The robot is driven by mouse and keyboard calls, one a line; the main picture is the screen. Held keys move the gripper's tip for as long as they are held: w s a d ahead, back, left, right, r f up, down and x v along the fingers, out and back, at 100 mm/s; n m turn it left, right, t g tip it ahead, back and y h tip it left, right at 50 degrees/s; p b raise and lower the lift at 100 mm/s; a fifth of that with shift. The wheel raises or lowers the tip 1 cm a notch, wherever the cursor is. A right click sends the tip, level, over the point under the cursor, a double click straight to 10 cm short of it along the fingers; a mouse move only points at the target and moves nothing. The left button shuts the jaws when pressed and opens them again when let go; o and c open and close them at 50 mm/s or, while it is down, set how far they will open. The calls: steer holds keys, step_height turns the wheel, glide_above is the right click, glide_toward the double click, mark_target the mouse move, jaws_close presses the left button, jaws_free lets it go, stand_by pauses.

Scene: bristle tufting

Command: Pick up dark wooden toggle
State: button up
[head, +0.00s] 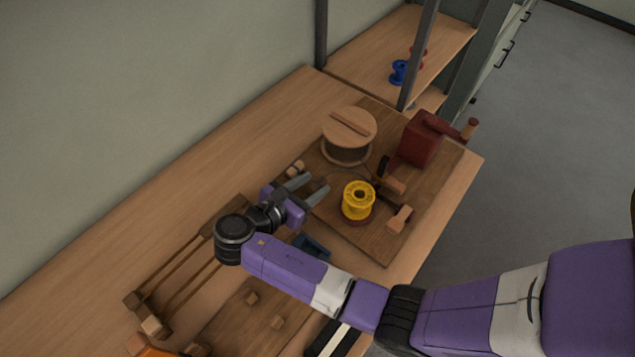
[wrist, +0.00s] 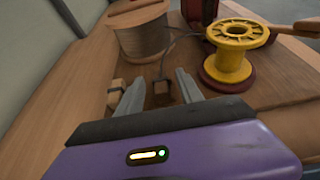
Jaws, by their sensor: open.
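A small dark brown block, which looks like the dark wooden toggle (wrist: 161,88), shows in the wrist view between and beyond my fingertips, with a thin wire running up from it. In the head view a dark piece (head: 384,166) beside the round spool may be the same toggle, but I cannot be sure. My gripper (head: 318,185) is open and empty, over the left side of the dark board. Its two grey fingers also show in the wrist view (wrist: 160,77), apart from the block.
The wire spool (head: 346,151) stands beyond my gripper, and a yellow spool (head: 358,201) stands to its right. A dark red box with a crank (head: 421,141) is further back. Light wooden pieces (head: 400,219) lie on the board (head: 365,239). A wooden frame (head: 170,285) is at the left.

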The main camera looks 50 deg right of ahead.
steer(key=shift+d+f, duration=0.25)
steer(key=shift+d, duration=0.35)
jaws_close()
steer(key=shift+r, duration=0.15)
